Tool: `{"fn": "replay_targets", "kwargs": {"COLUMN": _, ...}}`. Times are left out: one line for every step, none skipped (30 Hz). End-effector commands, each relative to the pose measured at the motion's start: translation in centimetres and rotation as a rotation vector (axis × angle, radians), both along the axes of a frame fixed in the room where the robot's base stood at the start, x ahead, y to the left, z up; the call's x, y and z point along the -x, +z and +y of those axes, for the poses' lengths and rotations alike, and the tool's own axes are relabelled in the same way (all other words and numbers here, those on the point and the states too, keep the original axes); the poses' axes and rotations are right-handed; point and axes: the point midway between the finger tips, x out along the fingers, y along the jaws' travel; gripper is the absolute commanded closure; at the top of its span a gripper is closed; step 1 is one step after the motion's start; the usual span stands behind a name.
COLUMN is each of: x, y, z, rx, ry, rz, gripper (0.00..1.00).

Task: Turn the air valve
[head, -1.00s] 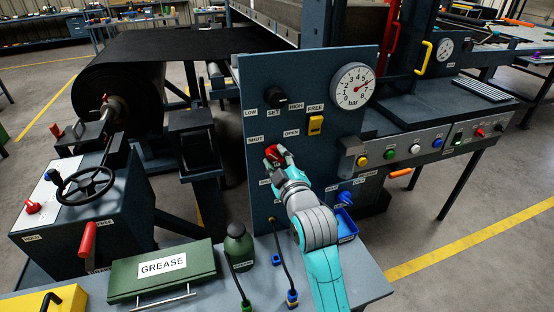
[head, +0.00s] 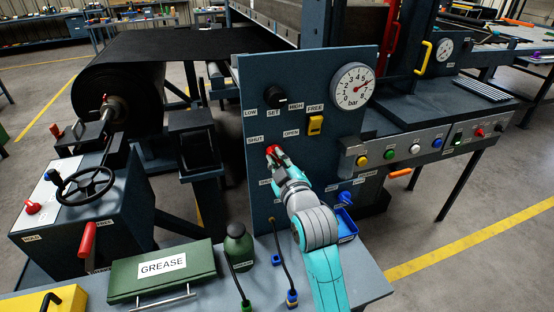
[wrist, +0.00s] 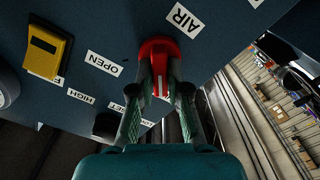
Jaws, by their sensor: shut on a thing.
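The air valve is a red handle (head: 272,150) on the blue upright panel, between the SHUT and OPEN labels. In the wrist view the red handle (wrist: 158,58) sits beside the AIR label (wrist: 184,20) and the OPEN label (wrist: 103,63). My gripper (head: 276,158) is at the panel with its fingers closed on the handle. In the wrist view my gripper (wrist: 158,85) has one finger on each side of the red handle. The fingers and wrist hide part of the handle and of the labels below it.
A black knob (head: 275,96) and a yellow switch (head: 315,125) sit above the valve, with a pressure gauge (head: 353,88) at upper right. A blue valve (head: 345,197) is to the lower right. A green GREASE box (head: 162,272) and green bottle (head: 238,245) stand on the bench in front.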

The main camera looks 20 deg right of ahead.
Motion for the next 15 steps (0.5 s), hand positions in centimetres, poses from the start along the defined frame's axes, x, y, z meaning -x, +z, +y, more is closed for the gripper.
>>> {"fn": "replay_targets", "kwargs": {"x": 0.00, "y": -0.02, "z": -0.01, "rx": -0.034, "ry": 0.001, "rz": 0.001, "gripper": 1.00}}
{"fn": "replay_targets", "kwargs": {"x": 0.00, "y": 0.00, "z": -0.03, "rx": -0.058, "ry": 0.001, "rz": 0.001, "gripper": 1.00}}
{"fn": "replay_targets", "kwargs": {"x": 0.00, "y": 0.01, "z": -0.04, "rx": -0.092, "ry": 0.001, "rz": 0.001, "gripper": 1.00}}
{"fn": "replay_targets", "kwargs": {"x": 0.00, "y": 0.01, "z": -0.05, "rx": -0.118, "ry": 0.000, "rz": 0.001, "gripper": 1.00}}
{"fn": "replay_targets", "kwargs": {"x": 0.00, "y": 0.02, "z": -0.07, "rx": -0.146, "ry": 0.000, "rz": 0.001, "gripper": 1.00}}
{"fn": "replay_targets", "kwargs": {"x": 0.00, "y": 0.03, "z": -0.09, "rx": -0.183, "ry": 0.000, "rz": 0.001, "gripper": 1.00}}
{"fn": "replay_targets", "kwargs": {"x": 0.00, "y": 0.04, "z": -0.11, "rx": -0.212, "ry": 0.000, "rz": 0.001, "gripper": 1.00}}
{"fn": "replay_targets", "kwargs": {"x": 0.00, "y": 0.05, "z": -0.13, "rx": -0.241, "ry": 0.000, "rz": 0.001, "gripper": 1.00}}
{"fn": "replay_targets", "kwargs": {"x": 0.00, "y": 0.05, "z": -0.15, "rx": -0.279, "ry": 0.000, "rz": 0.001, "gripper": 1.00}}
{"fn": "replay_targets", "kwargs": {"x": 0.00, "y": 0.06, "z": -0.17, "rx": -0.308, "ry": 0.000, "rz": 0.001, "gripper": 1.00}}
{"fn": "replay_targets", "kwargs": {"x": 0.00, "y": 0.07, "z": -0.19, "rx": -0.336, "ry": 0.000, "rz": 0.001, "gripper": 1.00}}
{"fn": "replay_targets", "kwargs": {"x": 0.00, "y": 0.07, "z": -0.21, "rx": -0.374, "ry": 0.000, "rz": 0.001, "gripper": 1.00}}
{"fn": "replay_targets", "kwargs": {"x": 0.00, "y": 0.08, "z": -0.22, "rx": -0.403, "ry": 0.000, "rz": 0.001, "gripper": 1.00}}
{"fn": "replay_targets", "kwargs": {"x": 0.00, "y": 0.08, "z": -0.24, "rx": -0.432, "ry": 0.000, "rz": 0.001, "gripper": 1.00}}
{"fn": "replay_targets", "kwargs": {"x": 0.00, "y": 0.09, "z": -0.26, "rx": -0.470, "ry": 0.000, "rz": 0.001, "gripper": 1.00}}
